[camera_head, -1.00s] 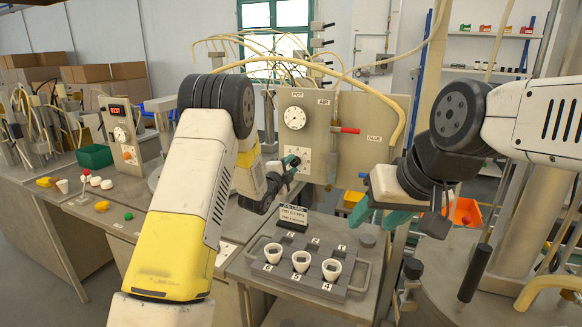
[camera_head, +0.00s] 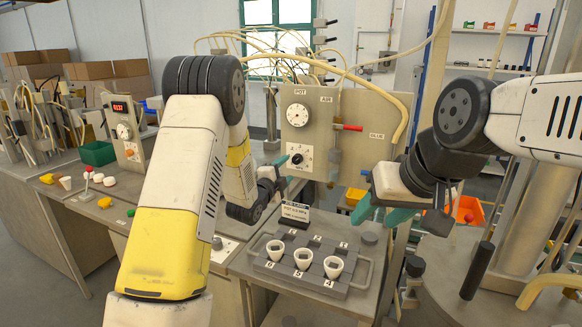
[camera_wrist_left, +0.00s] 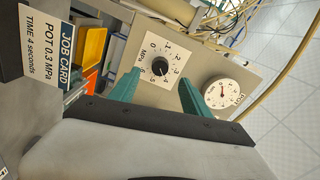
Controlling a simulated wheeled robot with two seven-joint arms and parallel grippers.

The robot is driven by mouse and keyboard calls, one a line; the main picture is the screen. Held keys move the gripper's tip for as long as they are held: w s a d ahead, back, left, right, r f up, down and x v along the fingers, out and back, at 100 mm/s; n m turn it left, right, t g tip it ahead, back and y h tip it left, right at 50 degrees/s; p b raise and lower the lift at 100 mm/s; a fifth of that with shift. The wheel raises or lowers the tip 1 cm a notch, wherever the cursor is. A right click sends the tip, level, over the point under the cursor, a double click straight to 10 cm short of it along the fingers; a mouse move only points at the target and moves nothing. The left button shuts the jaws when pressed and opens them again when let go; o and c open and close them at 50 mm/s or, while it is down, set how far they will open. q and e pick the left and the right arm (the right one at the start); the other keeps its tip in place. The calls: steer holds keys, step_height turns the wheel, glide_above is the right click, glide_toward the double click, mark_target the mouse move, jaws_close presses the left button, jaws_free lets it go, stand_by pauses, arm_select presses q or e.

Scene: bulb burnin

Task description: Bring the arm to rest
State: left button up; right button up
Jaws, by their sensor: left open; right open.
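My left gripper (camera_head: 282,172) is open in front of the control panel (camera_head: 325,110), below and left of the pot gauge (camera_head: 297,115). In the left wrist view its two teal fingers (camera_wrist_left: 161,88) stand apart, with the black pressure knob (camera_wrist_left: 160,66) on its white MPa scale beyond and between them. They appear clear of the knob and hold nothing. The knob also shows in the head view (camera_head: 297,158), just right of the fingertips. My right gripper (camera_head: 383,212) is open and empty, at the right above the bench.
A grey tray block (camera_head: 318,278) with three white cups (camera_head: 303,258) stands below the left gripper, with a job card (camera_head: 295,212) behind it. A red-handled lever (camera_head: 347,128) juts from the panel. Yellow hoses arch overhead. A green bin (camera_head: 97,153) is far left.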

arm_select(q)
steer(key=shift+s+a, duration=0.25)
steer(key=shift+s, duration=0.4)
steer(key=s+a+r+n+g+y, duration=0.4)
steer(key=s+a+r+n, duration=0.5)
steer(key=s+r+n, duration=0.1)
steer(key=s+a+n+g, duration=0.1)
steer(key=s+n+g, duration=0.5)
steer(key=s, duration=2.3)
steer(key=r+n, duration=0.1)
steer(key=n, duration=0.2)
steer(key=shift+s+a+n+y, duration=0.2)
steer(key=shift+s+n+y, duration=0.1)
steer(key=shift+s, duration=0.05)
